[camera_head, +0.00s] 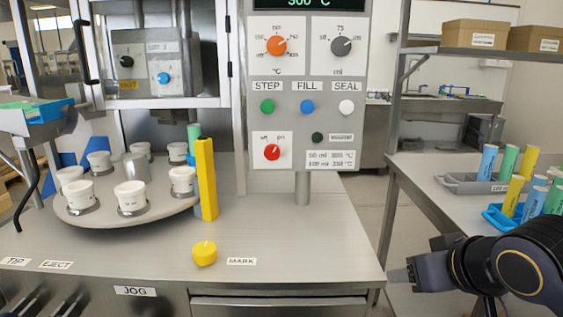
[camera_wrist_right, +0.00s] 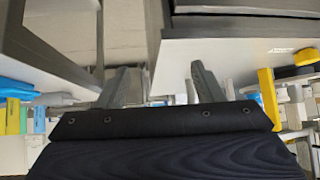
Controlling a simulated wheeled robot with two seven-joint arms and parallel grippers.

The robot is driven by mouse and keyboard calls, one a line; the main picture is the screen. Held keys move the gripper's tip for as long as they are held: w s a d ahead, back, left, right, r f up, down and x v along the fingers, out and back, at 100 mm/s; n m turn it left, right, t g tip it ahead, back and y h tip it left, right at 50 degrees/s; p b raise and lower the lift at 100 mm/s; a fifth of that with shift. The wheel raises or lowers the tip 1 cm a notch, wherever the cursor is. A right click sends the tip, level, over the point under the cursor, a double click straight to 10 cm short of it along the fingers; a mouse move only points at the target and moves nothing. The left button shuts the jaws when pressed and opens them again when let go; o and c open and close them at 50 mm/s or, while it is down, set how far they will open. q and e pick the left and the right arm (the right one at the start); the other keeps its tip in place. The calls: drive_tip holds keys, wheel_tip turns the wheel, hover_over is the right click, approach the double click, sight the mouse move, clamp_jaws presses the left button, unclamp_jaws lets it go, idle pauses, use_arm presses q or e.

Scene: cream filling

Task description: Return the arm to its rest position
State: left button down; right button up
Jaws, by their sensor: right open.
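My right arm reaches in from the right edge in the head view, and its gripper (camera_head: 392,277) is at the front right corner of the steel worktable (camera_head: 300,250). In the right wrist view the two grey fingers of this gripper (camera_wrist_right: 160,85) stand apart with nothing between them. My left gripper is not in view. A round turntable (camera_head: 108,219) on the worktable carries several white cups (camera_head: 131,196). A yellow post (camera_head: 206,180) stands at the turntable's right side.
A control panel (camera_head: 308,128) with knobs and buttons rises behind the worktable. A yellow round knob (camera_head: 204,254) is near the MARK label (camera_head: 241,261). A side table (camera_head: 410,172) at right holds a grey tray (camera_head: 455,184) and a blue rack (camera_head: 497,217) with coloured tubes. Open floor lies between the tables.

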drive_tip(key=s+a+f+m+g+y, duration=0.1)
drive_tip(key=s+f+m+g+y, duration=0.15)
drive_tip(key=s+f, duration=1.45)
wheel_tip(320, 180, up, 22)
drive_tip(key=w+p, duration=0.1)
drive_tip(key=p, duration=2.2)
drive_tip(key=shift+a+m+g, duration=0.2)
drive_tip(key=shift+m+g, duration=0.15)
drive_tip(key=shift+h, duration=0.25)
